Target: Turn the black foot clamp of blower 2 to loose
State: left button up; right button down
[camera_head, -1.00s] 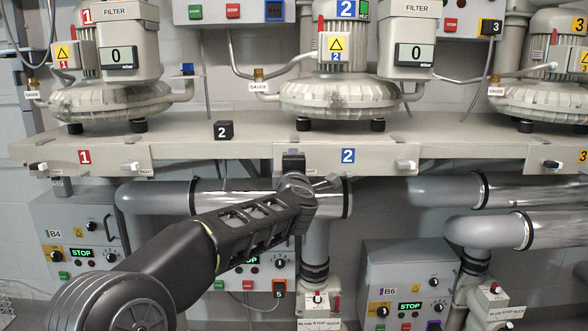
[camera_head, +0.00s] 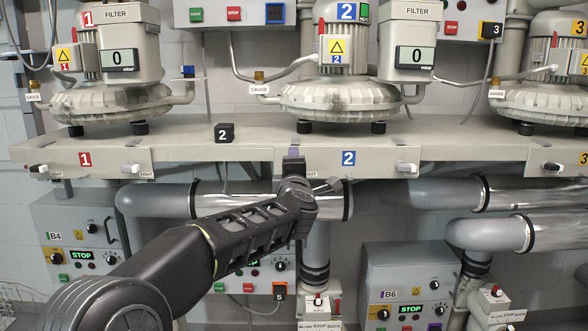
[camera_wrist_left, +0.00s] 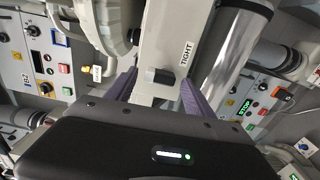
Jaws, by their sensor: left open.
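Blower 2 (camera_head: 340,98) stands on the shelf in the middle of the head view. My left gripper (camera_head: 293,160) is in front of the shelf's front edge, left of the blue 2 label, and hides the clamp there. In the left wrist view its purple fingers (camera_wrist_left: 158,92) are apart. Between them in the picture is a small dark clamp lever (camera_wrist_left: 161,76) with a pale end, beside a TIGHT label. I cannot tell whether the fingers touch it. Another pale clamp (camera_head: 406,167) is at the right of blower 2's panel. My right gripper is not in view.
Blower 1 (camera_head: 110,90) stands left and blower 3 (camera_head: 548,95) right on the same shelf (camera_head: 190,150). A black block marked 2 (camera_head: 224,133) sits on the shelf. Silver pipes (camera_head: 235,200) and control boxes (camera_head: 405,270) are below it.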

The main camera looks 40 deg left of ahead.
pick_arm(q)
jog(key=v, duration=0.7)
jog(key=shift+d, duration=0.15)
dwell(0.3)
